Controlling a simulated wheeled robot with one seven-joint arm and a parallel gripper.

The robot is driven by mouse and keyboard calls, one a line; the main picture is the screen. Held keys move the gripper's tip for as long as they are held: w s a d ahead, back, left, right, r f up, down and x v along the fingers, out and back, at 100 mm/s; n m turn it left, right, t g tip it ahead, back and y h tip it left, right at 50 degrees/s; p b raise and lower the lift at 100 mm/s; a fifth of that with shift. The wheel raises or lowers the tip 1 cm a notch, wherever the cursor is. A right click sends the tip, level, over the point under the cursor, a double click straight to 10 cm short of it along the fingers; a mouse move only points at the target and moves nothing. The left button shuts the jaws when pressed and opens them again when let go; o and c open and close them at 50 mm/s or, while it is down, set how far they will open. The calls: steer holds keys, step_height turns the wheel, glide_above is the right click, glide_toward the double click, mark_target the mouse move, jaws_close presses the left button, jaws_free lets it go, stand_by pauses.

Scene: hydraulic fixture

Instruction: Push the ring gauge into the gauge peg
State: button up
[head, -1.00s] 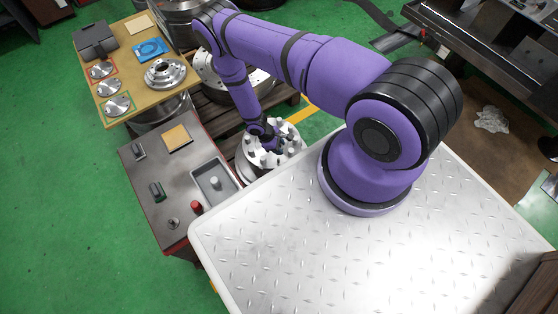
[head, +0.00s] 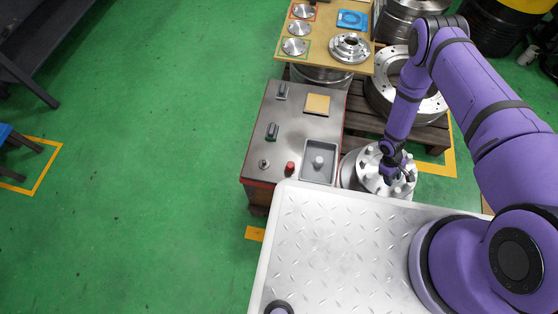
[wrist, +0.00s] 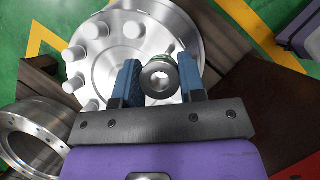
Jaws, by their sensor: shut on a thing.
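My gripper (wrist: 160,80) is shut on the ring gauge (wrist: 147,88), a small dark grey ring with a round hole and a green edge, held between two blue fingers. Behind it is a round metal flange with several pale studs (wrist: 133,30). A pale spot shows in the ring's hole; I cannot tell whether it is a stud. In the head view my gripper (head: 391,176) is low over that flange (head: 366,179), and the ring is hidden. A short pale post (head: 318,161), possibly the gauge peg, stands upright in a grey tray on the workbench, apart from my gripper.
The grey workbench (head: 268,138) also carries a red knob (head: 289,168), dark switches and a tan square pad (head: 317,104). A yellow table (head: 325,52) with discs and a flanged hub (head: 350,48) stands behind. Large metal rings lie at the right.

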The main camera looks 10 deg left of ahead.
stand_by(0.8)
steer(key=shift+o, duration=1.4)
steer(key=shift+c, duration=0.9)
steer(key=s+a+r+n, duration=0.1)
steer(key=s+a+r, duration=0.1)
steer(key=a+r, duration=0.9)
steer(key=s+a+r+n, duration=0.1)
steer(key=a+r, duration=0.7)
steer(key=a, duration=0.6)
glide_above(264, 161)
steer(key=f, duration=0.3)
steer(key=shift+d+f+t+h, duration=0.2)
steer(key=shift+t+h, duration=0.1)
steer(key=shift+h, duration=0.1)
steer(key=f, duration=0.2)
steer(key=shift+a+f, duration=0.3)
steer(key=shift+f, duration=0.55)
steer(key=shift+f, duration=1.85)
